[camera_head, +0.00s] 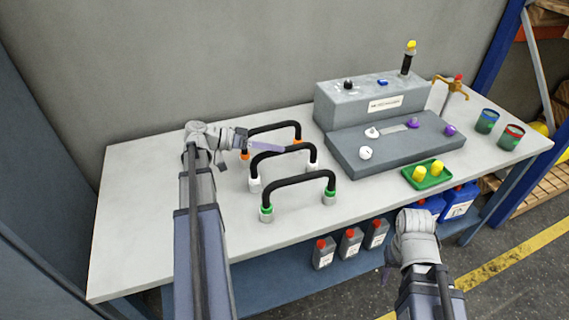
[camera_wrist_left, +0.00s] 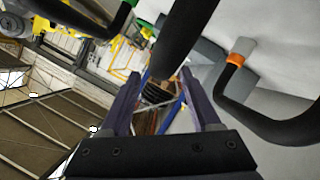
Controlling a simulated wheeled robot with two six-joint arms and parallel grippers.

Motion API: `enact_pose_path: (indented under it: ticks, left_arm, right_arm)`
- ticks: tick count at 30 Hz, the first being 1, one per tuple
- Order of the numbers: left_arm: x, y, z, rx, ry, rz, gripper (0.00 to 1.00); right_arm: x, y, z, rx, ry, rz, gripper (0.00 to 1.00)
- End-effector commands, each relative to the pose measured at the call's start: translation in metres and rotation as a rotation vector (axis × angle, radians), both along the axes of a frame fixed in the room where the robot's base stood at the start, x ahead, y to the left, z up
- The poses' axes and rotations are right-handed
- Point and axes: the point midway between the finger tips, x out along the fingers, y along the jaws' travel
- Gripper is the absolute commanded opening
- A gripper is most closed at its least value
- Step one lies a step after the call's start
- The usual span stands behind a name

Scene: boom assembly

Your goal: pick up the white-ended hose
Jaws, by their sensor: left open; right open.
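The white-ended hose (camera_head: 283,150) is a black arch standing on the table, in the middle of three similar arches. Its two white ends rest on the tabletop. My left gripper (camera_head: 276,149) is open at the hose's upper part. In the left wrist view, a black hose (camera_wrist_left: 183,42) runs between the two spread fingers (camera_wrist_left: 163,95), with no clear contact.
The orange-ended hose (camera_head: 272,127) stands just behind and the green-ended hose (camera_head: 298,180) just in front, both close to my left gripper. A grey stepped block (camera_head: 385,155), a green tray (camera_head: 421,183) with yellow parts and two cans stand right. The table's left part is clear.

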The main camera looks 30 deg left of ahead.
Motion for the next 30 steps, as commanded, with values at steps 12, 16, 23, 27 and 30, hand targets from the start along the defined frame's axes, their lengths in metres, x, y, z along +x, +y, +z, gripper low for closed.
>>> enact_pose_path:
  ticks: [12,16,23,27,30]
  left_arm:
    - [0.025,-0.030,-0.016,0.000,0.000,0.002,0.63]
    - [0.024,-0.029,-0.016,-0.001,0.001,0.000,0.61]
    - [0.024,-0.029,-0.016,0.000,0.000,0.000,0.35]
    - [0.024,-0.029,-0.016,0.000,0.000,0.000,0.19]
    - [0.024,-0.029,-0.016,0.000,0.000,0.000,0.08]
  right_arm:
    - [0.000,0.000,-0.017,0.000,0.000,0.000,0.50]
    - [0.000,0.000,-0.016,0.000,0.000,0.000,0.50]
    - [0.000,0.000,-0.016,0.000,0.000,0.000,0.50]
    - [0.000,0.000,-0.016,0.000,0.000,0.000,0.50]
    - [0.000,0.000,-0.016,0.000,0.000,0.000,0.50]
